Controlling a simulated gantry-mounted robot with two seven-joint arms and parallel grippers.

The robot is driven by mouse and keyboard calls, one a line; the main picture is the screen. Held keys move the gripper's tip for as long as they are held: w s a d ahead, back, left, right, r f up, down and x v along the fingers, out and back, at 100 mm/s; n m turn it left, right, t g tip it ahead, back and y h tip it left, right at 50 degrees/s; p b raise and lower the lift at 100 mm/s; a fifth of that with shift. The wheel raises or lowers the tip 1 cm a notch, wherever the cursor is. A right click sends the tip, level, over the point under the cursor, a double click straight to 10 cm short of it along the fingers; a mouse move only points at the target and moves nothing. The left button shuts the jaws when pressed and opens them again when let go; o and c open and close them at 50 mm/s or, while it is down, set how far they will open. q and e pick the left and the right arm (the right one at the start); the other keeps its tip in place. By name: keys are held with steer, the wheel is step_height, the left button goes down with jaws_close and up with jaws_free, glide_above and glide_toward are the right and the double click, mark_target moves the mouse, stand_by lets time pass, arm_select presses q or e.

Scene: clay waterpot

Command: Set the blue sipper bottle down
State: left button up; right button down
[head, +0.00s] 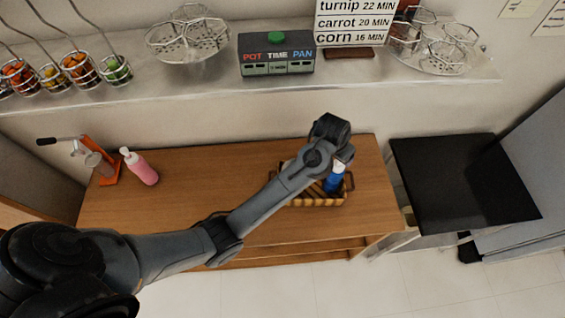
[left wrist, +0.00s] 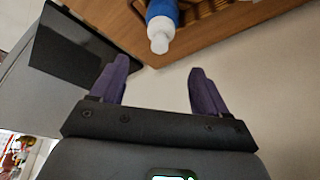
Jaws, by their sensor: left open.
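The blue sipper bottle (head: 333,183) with a white cap stands at the right end of a wicker basket (head: 318,201) on the wooden table (head: 220,190). My left arm reaches over the basket, and its fingers are hidden behind the wrist in the head view. In the left wrist view my left gripper (left wrist: 160,66) is open with nothing between its two purple fingers. The bottle (left wrist: 162,14) is beyond the fingertips there, apart from them, its white cap pointing toward the gripper. The bottle's base is out of frame in that view. My right gripper is not in view.
A pink bottle (head: 142,168) and an orange stand (head: 102,162) are at the table's left end. A black-topped unit (head: 460,180) stands to the right of the table. A shelf above holds wire baskets and a pot timer panel (head: 276,54). The table's middle left is clear.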

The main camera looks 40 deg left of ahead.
arm_select(q)
steer(key=s+a+f, duration=0.1)
steer(key=s+f, duration=0.2)
steer(key=s, duration=0.5)
steer(key=s+a+f, duration=0.1)
steer(key=s+f, duration=0.2)
steer(key=s, duration=0.4)
steer(key=s+a+r+m+g, duration=0.1)
steer(key=s, duration=1.6)
steer(key=shift+s+a+r, duration=0.2)
steer(key=shift+r, duration=0.05)
step_height(320, 180, up, 7)
steer(key=p, duration=0.7)
